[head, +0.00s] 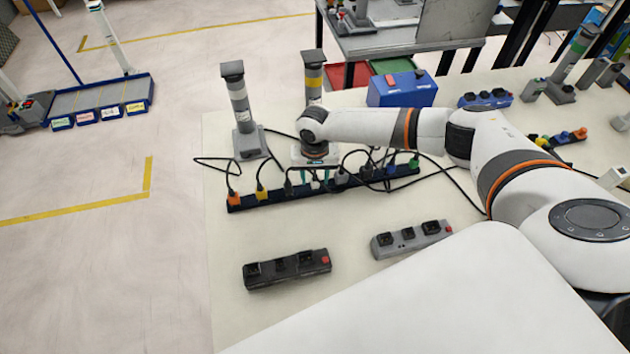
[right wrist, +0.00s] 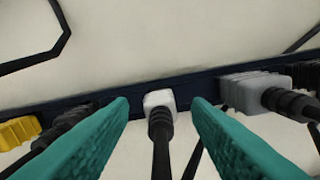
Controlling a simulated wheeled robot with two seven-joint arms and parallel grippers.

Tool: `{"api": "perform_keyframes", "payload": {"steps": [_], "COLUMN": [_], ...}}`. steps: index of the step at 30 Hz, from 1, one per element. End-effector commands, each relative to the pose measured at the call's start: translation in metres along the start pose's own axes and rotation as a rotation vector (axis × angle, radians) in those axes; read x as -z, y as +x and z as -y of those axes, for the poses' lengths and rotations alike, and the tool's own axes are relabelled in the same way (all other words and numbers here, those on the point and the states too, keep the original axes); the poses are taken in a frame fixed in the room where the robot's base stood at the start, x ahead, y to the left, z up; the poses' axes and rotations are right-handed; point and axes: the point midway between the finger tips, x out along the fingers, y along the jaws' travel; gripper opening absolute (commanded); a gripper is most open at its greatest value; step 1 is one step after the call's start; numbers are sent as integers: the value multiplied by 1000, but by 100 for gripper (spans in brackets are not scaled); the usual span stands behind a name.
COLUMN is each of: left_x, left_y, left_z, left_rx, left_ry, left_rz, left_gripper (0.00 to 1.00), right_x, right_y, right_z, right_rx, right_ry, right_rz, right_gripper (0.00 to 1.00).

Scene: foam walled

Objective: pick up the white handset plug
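The white handset plug (right wrist: 159,101) sits in a dark blue strip (right wrist: 206,88), with a black cable running from it toward the camera. In the head view the white plug (head: 315,184) shows only as a small pale patch below my right gripper (head: 315,177). In the right wrist view the teal fingers of my right gripper (right wrist: 161,103) are apart, one on each side of the plug. Clear gaps show between the plug and both fingers. My left gripper is not in view.
The strip also holds an orange plug (head: 233,198), a yellow plug (head: 261,191), a grey plug (head: 341,177) and a green plug (head: 413,163). A black power strip (head: 287,269) and a grey one (head: 411,239) lie nearer. Two striped posts (head: 240,110) stand behind. Loose cables surround the strip.

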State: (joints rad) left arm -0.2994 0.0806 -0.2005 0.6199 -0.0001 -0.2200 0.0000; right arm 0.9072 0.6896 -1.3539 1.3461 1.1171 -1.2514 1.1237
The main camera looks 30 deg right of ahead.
Motion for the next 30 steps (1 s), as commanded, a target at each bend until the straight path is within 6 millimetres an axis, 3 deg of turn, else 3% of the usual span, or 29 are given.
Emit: {"api": "perform_keyframes", "payload": {"steps": [1,8,18,30], "left_x": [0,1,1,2], "left_y": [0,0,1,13], "left_z": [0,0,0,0], "left_rx": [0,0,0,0], "left_ry": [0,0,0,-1], "left_rz": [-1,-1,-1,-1], "left_gripper": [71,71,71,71], "right_x": [0,0,-1,0], "right_y": [0,0,-7,-80], "right_z": [0,0,0,0], "right_rx": [0,0,-1,-2], "right_ry": [0,1,1,0], "right_rz": [0,0,1,2], "right_gripper": [36,0,0,0]}}
